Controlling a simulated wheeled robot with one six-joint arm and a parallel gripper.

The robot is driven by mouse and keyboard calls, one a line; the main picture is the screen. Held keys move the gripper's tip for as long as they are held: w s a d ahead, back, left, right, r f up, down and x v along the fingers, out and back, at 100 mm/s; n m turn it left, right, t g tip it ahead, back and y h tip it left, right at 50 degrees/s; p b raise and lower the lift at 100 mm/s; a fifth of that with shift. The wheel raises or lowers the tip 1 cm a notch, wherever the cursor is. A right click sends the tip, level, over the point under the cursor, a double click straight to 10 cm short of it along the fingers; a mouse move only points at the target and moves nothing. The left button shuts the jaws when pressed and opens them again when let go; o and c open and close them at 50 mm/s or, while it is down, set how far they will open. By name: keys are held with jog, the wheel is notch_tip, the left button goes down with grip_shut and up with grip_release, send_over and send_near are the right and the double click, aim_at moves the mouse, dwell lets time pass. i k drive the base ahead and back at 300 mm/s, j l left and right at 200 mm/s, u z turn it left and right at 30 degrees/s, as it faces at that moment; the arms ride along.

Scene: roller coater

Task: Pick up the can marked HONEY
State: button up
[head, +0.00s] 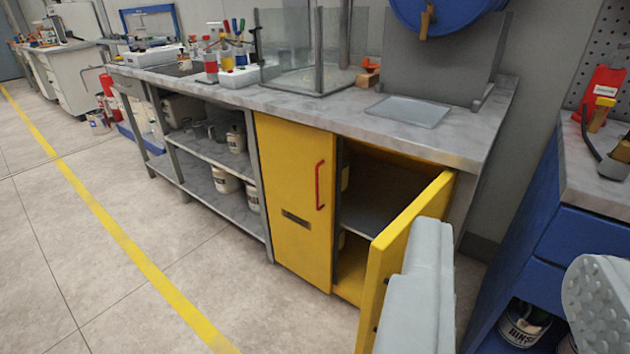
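No label reading HONEY is legible in the head view. A can (523,325) with a white label stands low in the blue cabinet at the lower right; its dark lettering does not clearly read HONEY. Pale cans stand on the left shelves, one on the upper shelf (236,139) and others on the lower shelf (225,179); their labels are too small to read. My gripper (512,250) is open, its two grey fingers wide apart at the lower right, with nothing seen between them. The left finger overlaps the open yellow door (405,232).
The yellow cabinet (292,195) has its right door swung out; its inner shelf (375,200) looks bare where visible. The grey bench top (330,108) holds bottles and a glass enclosure. The blue cabinet (555,235) is close on the right. The floor at left is clear.

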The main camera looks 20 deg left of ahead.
aim_at(184, 62)
jog(key=u, duration=1.3)
jog(key=i+j, duration=0.1)
jog(key=i, duration=1.7)
jog(key=i+j, duration=0.1)
jog(key=i, duration=1.7)
